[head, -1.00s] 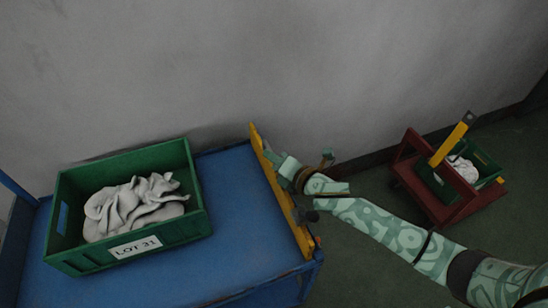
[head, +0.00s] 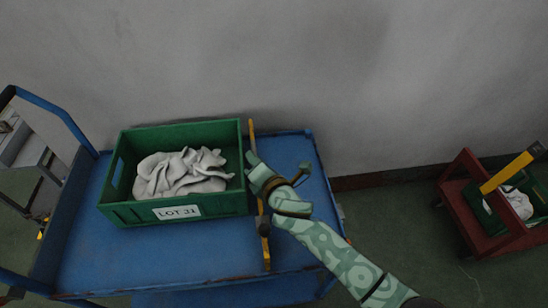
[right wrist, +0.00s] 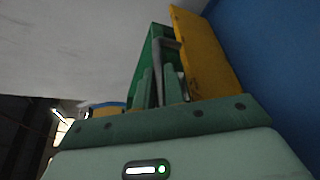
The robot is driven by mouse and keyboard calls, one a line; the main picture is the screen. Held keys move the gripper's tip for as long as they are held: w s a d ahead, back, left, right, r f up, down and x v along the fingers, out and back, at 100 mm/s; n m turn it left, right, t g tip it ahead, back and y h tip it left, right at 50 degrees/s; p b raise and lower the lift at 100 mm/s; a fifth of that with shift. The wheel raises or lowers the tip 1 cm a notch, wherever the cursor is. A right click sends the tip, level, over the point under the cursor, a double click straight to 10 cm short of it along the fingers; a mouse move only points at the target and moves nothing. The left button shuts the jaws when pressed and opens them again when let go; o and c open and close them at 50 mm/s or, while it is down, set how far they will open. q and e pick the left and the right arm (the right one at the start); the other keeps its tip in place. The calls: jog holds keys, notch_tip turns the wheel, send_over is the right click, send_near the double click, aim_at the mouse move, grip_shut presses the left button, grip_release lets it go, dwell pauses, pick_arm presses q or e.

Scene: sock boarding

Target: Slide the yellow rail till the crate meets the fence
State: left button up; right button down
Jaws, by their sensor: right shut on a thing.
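The green crate (head: 226,205), labelled LOT 31 and holding crumpled grey-white cloth (head: 182,176), sits on the blue cart top (head: 105,255). The yellow rail (head: 265,240) lies across the cart close along the crate's right side; I cannot tell whether they touch. In the right wrist view the yellow rail (right wrist: 200,52) and green crate wall (right wrist: 142,58) stand just beyond the fingers (right wrist: 160,88). I cannot make out for certain which part is the fence. My left gripper is out of view.
A blue tubular frame (head: 62,112) rises at the cart's left end. A grey wall (head: 400,80) stands behind. At the far right, a dark red stand (head: 455,205) holds a small green crate and a yellow bar (head: 508,172). The cart top right of the rail is clear.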

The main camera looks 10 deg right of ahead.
jog(key=shift+a, duration=0.35)
jog(key=c, duration=1.5)
grip_release()
jog(key=shift+s, duration=0.1)
